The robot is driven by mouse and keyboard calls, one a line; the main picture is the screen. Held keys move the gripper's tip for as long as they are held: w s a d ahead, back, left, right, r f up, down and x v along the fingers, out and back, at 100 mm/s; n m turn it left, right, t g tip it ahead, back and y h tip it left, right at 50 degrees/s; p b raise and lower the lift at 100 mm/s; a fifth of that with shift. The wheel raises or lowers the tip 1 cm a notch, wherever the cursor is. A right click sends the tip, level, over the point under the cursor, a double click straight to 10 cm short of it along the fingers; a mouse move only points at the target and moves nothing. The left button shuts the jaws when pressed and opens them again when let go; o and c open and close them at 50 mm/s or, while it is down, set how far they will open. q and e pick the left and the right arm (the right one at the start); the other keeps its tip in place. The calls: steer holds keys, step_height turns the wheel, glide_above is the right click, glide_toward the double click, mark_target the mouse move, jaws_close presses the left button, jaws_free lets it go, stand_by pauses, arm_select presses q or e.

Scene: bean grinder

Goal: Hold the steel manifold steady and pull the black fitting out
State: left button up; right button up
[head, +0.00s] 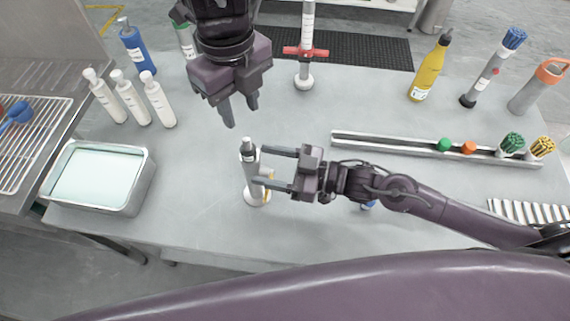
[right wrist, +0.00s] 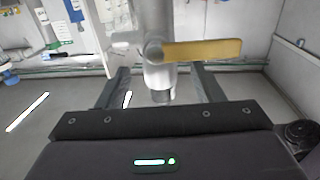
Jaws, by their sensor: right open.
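The steel manifold (head: 250,178) stands upright on the grey table as a slim silver cylinder with a white base. A tan bar sticks out from its side, clearer in the right wrist view (right wrist: 205,50). The dark fitting (head: 249,144) sits in its top end; it also shows in the right wrist view (right wrist: 161,96). My right gripper (head: 259,164) is open and level at the manifold's right side, its fingers spread to either side of the cylinder; contact cannot be told. My left gripper (head: 241,116) is open and empty, pointing down above the fitting, apart from it.
A metal tray (head: 147,182) with pale contents is left, near several white bottles (head: 158,100). A red-handled cylinder (head: 306,50) stands at the back. A metal rail (head: 400,146) with coloured pieces lies right, behind my right arm.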

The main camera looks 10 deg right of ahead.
mark_target(251, 162)
steer(key=shift+x, duration=2.15)
steer(key=shift+c, duration=0.3)
